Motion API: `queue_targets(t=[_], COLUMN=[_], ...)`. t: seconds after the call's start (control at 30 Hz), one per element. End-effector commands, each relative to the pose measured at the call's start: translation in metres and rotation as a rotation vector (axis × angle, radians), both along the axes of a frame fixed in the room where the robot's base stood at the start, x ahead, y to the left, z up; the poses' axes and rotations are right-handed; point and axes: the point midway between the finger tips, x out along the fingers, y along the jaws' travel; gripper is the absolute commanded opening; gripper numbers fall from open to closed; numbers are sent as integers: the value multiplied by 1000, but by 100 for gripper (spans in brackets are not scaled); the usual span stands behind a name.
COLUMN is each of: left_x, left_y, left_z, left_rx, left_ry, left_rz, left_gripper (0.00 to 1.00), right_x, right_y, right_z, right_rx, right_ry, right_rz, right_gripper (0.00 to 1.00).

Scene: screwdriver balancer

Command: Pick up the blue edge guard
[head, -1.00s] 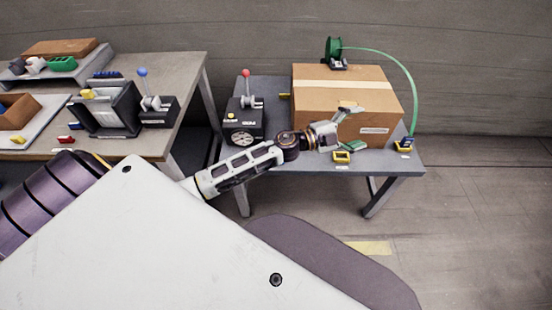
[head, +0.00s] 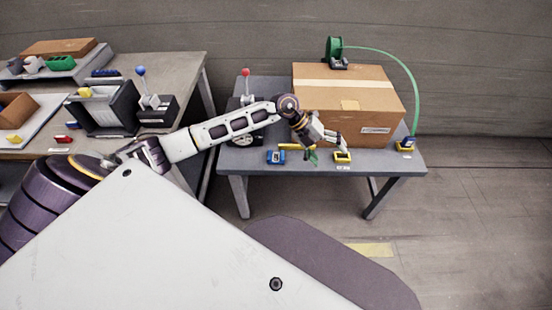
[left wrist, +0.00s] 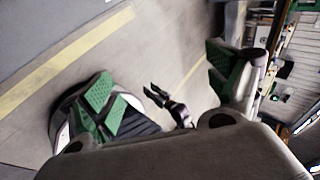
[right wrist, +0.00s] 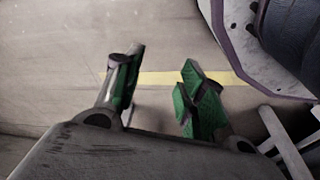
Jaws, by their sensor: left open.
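The blue edge guard (head: 276,157), a small blue block-like piece, lies near the front edge of the small grey table (head: 245,160) in the head view. My left gripper (head: 328,150) is over the table to the right of it, in front of the carton, with fingers apart and nothing between them. In the left wrist view its green-padded fingers (left wrist: 165,92) are spread wide and the edge guard is not seen. My right gripper (right wrist: 160,90) shows only floor between its parted fingers in the right wrist view.
A taped carton (head: 370,110) stands behind the left gripper. A red-knobbed lever box (head: 243,138) is partly behind my arm.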

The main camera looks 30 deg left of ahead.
Motion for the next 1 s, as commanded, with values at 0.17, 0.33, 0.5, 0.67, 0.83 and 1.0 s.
queue_targets(t=[0.17,0.33,0.5,0.67,0.83,1.0], left_x=[2,2,1,0,-1,-1], left_y=[55,114,171,203,212,212], left_z=[-16,-23,-19,-14,-11,-11], left_rx=[227,443,634,740,772,771], left_ry=[53,113,172,206,218,217], left_rz=[-5,24,77,117,130,130], left_gripper=[89,89,89,89,89,89], right_x=[-6,-11,-16,-19,-20,-20], right_y=[-1,-2,-3,-4,-4,-4], right_z=[-15,-27,-38,-43,-45,-45], right_rx=[0,-1,-1,-1,-2,-1], right_ry=[4,6,8,9,9,9], right_rz=[1,2,3,3,4,3], right_gripper=[40,40,40,40,40,40])
